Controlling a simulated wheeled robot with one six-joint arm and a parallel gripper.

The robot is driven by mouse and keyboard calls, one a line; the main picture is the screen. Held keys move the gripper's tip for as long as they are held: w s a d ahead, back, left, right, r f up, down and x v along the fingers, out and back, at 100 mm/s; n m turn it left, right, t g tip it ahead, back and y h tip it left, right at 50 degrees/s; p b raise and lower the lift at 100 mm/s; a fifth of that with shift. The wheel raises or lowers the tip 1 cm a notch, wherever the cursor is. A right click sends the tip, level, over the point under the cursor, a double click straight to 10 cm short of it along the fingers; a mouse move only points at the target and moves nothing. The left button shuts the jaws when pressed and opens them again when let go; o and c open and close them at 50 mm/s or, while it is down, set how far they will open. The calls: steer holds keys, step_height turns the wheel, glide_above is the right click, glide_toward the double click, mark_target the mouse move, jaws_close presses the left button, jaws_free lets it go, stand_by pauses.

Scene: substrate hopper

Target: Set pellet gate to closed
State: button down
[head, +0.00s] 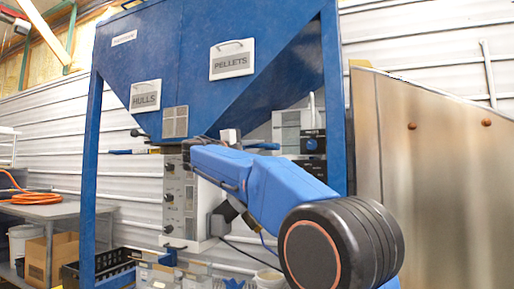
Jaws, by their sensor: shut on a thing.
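The blue hopper (150,45) has a sloped face with a PELLETS plate (231,62) and a HULLS plate (145,97). A blue handle (266,146) shows just right of the hopper's lower outlet area, under the PELLETS side; I cannot tell whether it is the pellet gate's. Another blue handle (121,151) sticks out to the left, below the HULLS plate. My blue arm reaches from the lower right up to the outlet area and covers much of it. I cannot make out my gripper's fingers there, nor the gate's position.
A control cabinet (186,205) with knobs stands under the hopper. A metal panel (445,170) closes off the right side. Blue frame legs (90,170) flank the space. Bins (160,274) lie below. A table (50,210) with an orange hose (32,197) stands at left.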

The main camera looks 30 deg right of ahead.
steer(key=w+a, duration=0.4)
steer(key=w, duration=0.2)
steer(key=shift+a, duration=0.25)
steer(key=c, duration=1.8)
jaws_free()
steer(key=shift+a, duration=0.1)
steer(key=shift+o, duration=0.2)
steer(key=v, duration=1.7)
steer(key=shift+a, duration=0.2)
steer(key=shift+s, duration=0.1)
